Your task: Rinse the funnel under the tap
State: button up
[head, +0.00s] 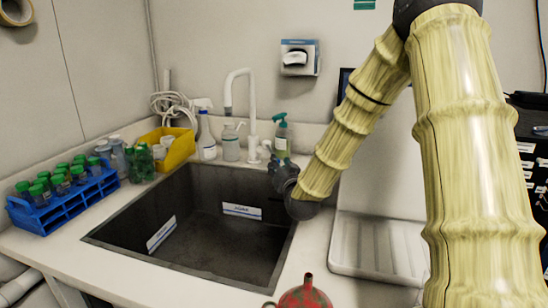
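A red funnel (304,297) stands spout up on the white counter in front of the sink, at the bottom edge of the head view; its lower part is cut off. The white tap (252,115) rises behind the sink, with its spout curving over to the left. The dark sink (195,245) is empty apart from white labels on its walls. My dark gripper (278,168) is over the sink's back right corner, right of the tap and well away from the funnel. Its fingers are small and dark, so I cannot see whether they are open or shut.
A blue rack (65,210) of green-capped tubes and a yellow bin (180,150) stand left of the sink. Several bottles, including a green-topped pump bottle (281,140), line the back ledge near my gripper. A ridged draining board (380,248) lies to the right.

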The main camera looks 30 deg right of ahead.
aim_at(271, 152)
jog(key=shift+x, duration=3)
jog(key=shift+c, duration=0.2)
jog(key=shift+a, duration=0.1)
grip_shut()
